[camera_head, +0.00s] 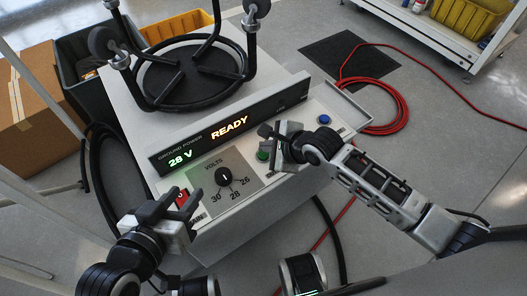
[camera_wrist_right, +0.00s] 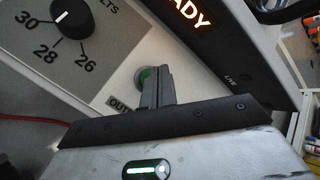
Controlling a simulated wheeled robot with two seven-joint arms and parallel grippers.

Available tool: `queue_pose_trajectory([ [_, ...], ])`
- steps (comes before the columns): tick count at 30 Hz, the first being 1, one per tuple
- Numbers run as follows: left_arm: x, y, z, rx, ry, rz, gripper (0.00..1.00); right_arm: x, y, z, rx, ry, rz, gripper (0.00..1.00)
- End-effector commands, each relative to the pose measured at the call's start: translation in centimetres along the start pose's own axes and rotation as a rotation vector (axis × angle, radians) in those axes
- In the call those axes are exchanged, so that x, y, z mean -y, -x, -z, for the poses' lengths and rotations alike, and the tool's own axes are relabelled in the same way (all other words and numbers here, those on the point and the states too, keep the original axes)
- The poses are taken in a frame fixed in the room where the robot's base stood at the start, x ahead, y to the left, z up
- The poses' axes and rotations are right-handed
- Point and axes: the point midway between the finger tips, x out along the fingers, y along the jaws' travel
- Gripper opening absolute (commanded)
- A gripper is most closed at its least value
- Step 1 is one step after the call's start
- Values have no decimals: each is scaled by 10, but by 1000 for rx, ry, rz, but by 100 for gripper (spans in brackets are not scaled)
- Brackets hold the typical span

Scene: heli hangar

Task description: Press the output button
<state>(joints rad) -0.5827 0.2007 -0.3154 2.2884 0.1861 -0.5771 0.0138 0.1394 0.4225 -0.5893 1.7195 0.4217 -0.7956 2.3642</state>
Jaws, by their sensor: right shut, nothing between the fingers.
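The green output button (camera_head: 262,155) is on the sloped front panel of the ground power unit (camera_head: 215,205), right of the volts dial. In the right wrist view the button (camera_wrist_right: 147,76) is partly hidden behind my fingers, beside a partly covered label starting "OUT". My right gripper (camera_head: 268,133) is shut and empty, its fingertips (camera_wrist_right: 157,72) at or just in front of the button; I cannot tell whether they touch it. My left gripper (camera_head: 172,198) is near the panel's lower left corner, by a red switch (camera_head: 182,198); its jaw opening is unclear.
The display (camera_head: 229,127) reads READY and 28 V. The volts dial (camera_head: 223,176) is left of the green button, and a blue button (camera_head: 324,118) is to the right. A coiled black cable (camera_head: 165,100) lies on top. A red hose (camera_head: 385,120) lies on the floor.

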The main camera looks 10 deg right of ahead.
Motion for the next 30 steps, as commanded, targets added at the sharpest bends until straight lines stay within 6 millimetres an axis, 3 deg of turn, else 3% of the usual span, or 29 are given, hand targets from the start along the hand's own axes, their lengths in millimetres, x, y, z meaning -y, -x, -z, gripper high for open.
queue_pose_trajectory([
  [30,-1,2,4,0,0,0,36,-7,-9,6,0,-2,-1,0],
])
